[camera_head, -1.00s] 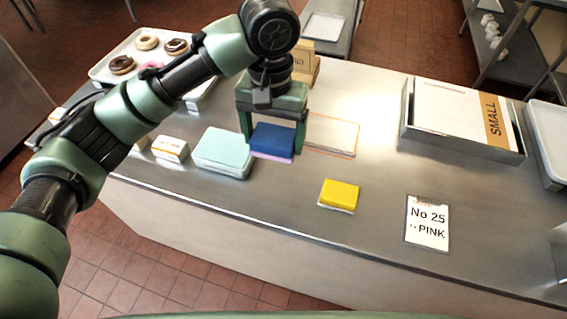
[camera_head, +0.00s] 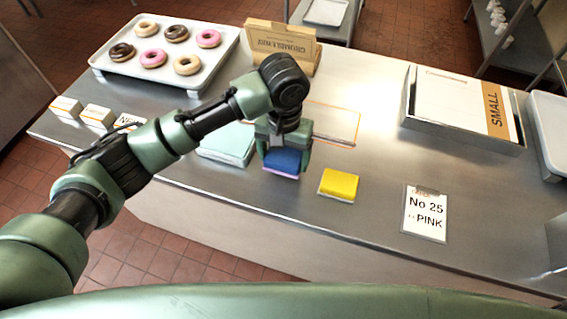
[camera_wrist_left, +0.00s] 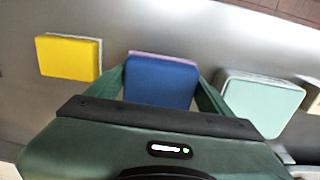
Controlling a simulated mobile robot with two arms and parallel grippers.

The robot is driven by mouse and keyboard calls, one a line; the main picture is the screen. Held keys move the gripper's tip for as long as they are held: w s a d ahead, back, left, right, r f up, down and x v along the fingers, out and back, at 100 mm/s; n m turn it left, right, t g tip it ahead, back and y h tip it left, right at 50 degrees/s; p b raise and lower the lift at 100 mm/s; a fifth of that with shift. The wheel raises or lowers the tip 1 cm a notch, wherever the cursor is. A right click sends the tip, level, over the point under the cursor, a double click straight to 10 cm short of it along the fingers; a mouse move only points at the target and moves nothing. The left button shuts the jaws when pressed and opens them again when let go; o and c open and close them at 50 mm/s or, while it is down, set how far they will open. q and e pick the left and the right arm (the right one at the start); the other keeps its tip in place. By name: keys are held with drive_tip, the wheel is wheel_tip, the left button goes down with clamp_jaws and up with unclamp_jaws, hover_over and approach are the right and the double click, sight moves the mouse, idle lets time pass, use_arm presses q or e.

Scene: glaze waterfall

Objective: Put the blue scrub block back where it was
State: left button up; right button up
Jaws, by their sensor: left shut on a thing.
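The blue scrub block (camera_head: 284,160) has a pinkish layer along its lower edge. My left gripper (camera_head: 283,156) is shut on it, with one finger on each side; the block also shows between the fingers in the left wrist view (camera_wrist_left: 160,82). It is near the counter's front edge, between the mint block and the yellow block. Whether it touches the counter, I cannot tell. My right gripper is not in view.
A yellow block (camera_head: 339,184) lies to the right, a mint block (camera_head: 228,147) to the left. Behind is an orange-outlined rectangle (camera_head: 338,122) on the steel counter. A card reading "No 25 PINK" (camera_head: 425,214), a donut tray (camera_head: 213,71) and a box marked SMALL (camera_head: 455,100) stand around.

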sight(284, 165)
use_arm(q)
wheel_tip(284, 165, down, 4)
drive_tip(key=shift+r+p, duration=0.15)
drive_tip(key=shift+p, duration=0.15)
drive_tip(key=shift+f, duration=0.3)
drive_tip(key=o, duration=1.4)
drive_tip(key=shift+f, duration=0.1)
wheel_tip(284, 165, up, 12)
drive_tip(key=shift+r+b, duration=0.15)
drive_tip(key=shift+b, duration=1.1)
